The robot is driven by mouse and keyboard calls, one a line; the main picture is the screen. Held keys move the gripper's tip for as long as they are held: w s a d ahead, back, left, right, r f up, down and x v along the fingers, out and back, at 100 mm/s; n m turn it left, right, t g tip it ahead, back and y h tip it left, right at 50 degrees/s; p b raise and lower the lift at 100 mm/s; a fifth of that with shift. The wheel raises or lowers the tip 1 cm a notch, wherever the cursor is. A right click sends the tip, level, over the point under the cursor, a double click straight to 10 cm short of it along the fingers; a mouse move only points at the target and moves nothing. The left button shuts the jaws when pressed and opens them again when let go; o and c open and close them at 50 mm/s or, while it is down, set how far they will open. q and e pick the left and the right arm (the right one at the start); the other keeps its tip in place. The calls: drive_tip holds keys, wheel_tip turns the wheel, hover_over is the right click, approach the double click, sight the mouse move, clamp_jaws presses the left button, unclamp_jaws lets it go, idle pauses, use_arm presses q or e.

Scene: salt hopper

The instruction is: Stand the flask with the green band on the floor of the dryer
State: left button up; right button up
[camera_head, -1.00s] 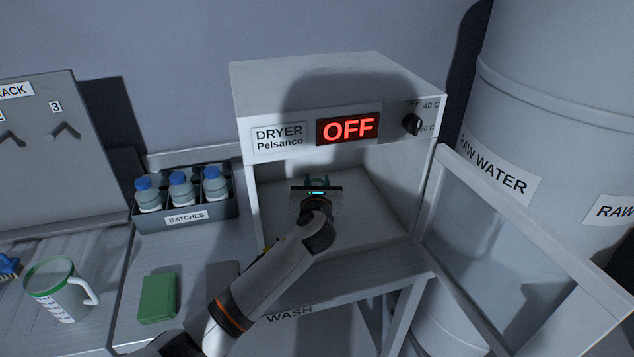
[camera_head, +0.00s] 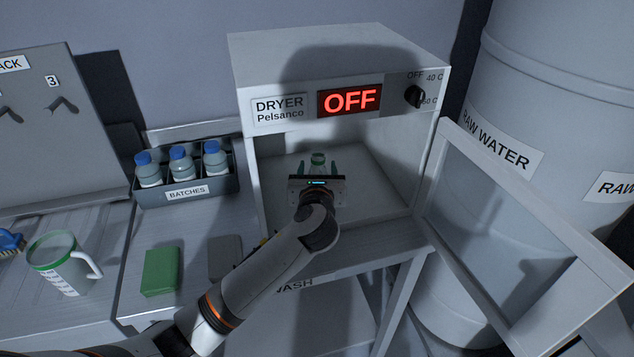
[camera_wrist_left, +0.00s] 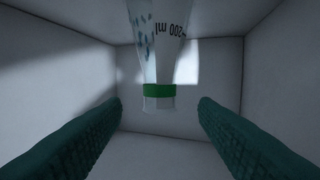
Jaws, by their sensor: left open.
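The flask with the green band (camera_head: 318,160) is inside the open dryer (camera_head: 385,180). Its neck and band show just beyond my left gripper, which hides its lower part. My left gripper (camera_head: 318,172) reaches into the chamber with its fingers spread, one on each side of the flask's neck. In the left wrist view the flask (camera_wrist_left: 160,60) appears upside down, as does its "200 ml" print. There, clear gaps show between it and both green fingers (camera_wrist_left: 160,125). It looks upright on the dryer floor, though its base is out of frame. My right gripper is not seen.
The dryer door (camera_head: 520,230) stands open at the right, before the raw water tank (camera_head: 550,90). A batches bin (camera_head: 188,190) with blue-capped bottles stands left of the dryer. A green block (camera_head: 160,272), a grey block (camera_head: 225,257) and a green-rimmed jug (camera_head: 62,262) are at left.

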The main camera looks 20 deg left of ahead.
use_arm(q)
drive_tip(key=v, duration=0.6)
idle(1.1)
